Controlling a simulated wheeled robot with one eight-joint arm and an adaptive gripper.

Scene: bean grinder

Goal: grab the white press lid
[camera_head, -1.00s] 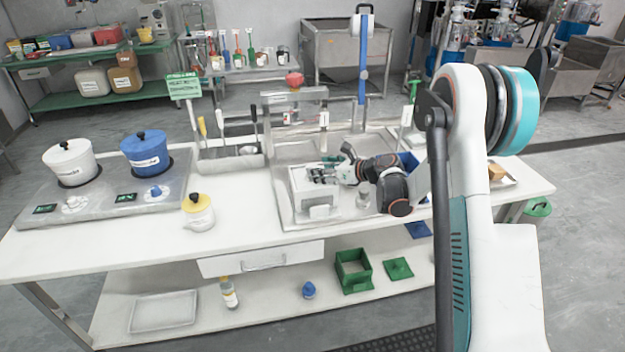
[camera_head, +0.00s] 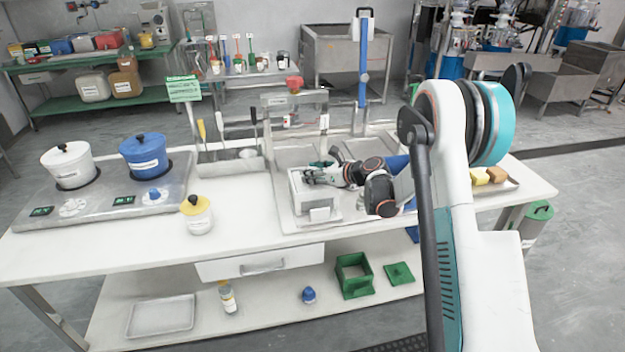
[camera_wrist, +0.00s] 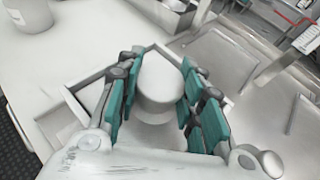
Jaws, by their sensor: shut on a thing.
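The white press lid (camera_wrist: 160,82) shows in the wrist view as a round white piece between the teal finger pads. My gripper (camera_wrist: 156,92) is shut on it, with pads on its left and right sides. A white square box, the press (camera_wrist: 88,92), surrounds it below. In the head view the white press (camera_head: 318,213) stands on a metal tray by the sink. My gripper (camera_head: 318,174) is at its top there, and fingers and arm hide most of the lid. I cannot tell whether the lid is clear of the press.
A white pot (camera_head: 70,168) and a blue pot (camera_head: 145,158) stand on the hob at left. A yellow-lidded jar (camera_head: 198,218) stands between hob and press. A utensil rack (camera_head: 230,165) is behind. The counter between jar and press is clear.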

